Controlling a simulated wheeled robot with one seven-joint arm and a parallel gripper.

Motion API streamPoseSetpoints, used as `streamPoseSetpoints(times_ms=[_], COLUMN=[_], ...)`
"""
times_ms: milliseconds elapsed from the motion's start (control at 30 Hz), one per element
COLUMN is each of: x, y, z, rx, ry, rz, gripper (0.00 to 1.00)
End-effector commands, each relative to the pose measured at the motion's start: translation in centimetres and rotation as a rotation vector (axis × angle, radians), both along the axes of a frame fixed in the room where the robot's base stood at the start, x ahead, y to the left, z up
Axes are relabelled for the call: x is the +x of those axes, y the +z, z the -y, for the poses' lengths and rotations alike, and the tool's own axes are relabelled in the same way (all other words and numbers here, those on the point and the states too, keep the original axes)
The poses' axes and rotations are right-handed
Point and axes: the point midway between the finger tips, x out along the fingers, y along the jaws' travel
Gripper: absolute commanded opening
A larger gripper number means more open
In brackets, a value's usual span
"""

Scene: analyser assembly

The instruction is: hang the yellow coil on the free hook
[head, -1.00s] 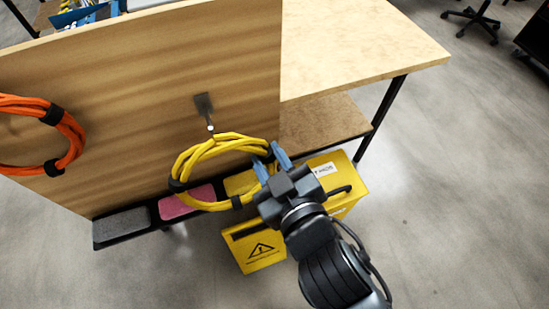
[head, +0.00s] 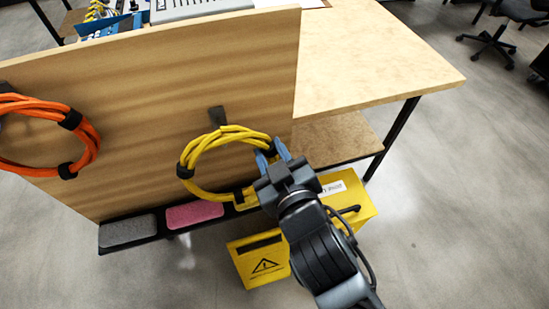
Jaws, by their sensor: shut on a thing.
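The yellow coil (head: 188,163) is a ring of cable with black straps, held in front of the wooden board (head: 150,80). My gripper (head: 270,152) has blue fingers and is shut on the coil's right side. The hook (head: 217,115) is a dark metal piece on the board. Its upper plate shows just above the top of the coil. Its lower end is hidden behind the coil's top strands, so I cannot tell whether the coil rests on it.
An orange coil (head: 88,140) hangs at the board's left. Below the board is a dark tray (head: 105,237) with a grey block (head: 128,230) and a pink block (head: 195,213). A yellow warning-sign box (head: 262,262) stands below my gripper. A wooden table (head: 380,70) extends right.

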Motion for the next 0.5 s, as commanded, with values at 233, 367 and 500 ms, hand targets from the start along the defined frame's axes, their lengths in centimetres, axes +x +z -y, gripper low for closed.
streamPoseSetpoints(times_ms=[233,367,500], x=[1.3,2.0,2.7], y=[0.0,0.0,-0.1], z=[-0.4,-0.6,-0.8], rx=[0.002,0.003,0.003], ry=[0.001,0.0,0.0], rz=[0.002,0.003,0.002], gripper=[0.0,0.0,0.0])
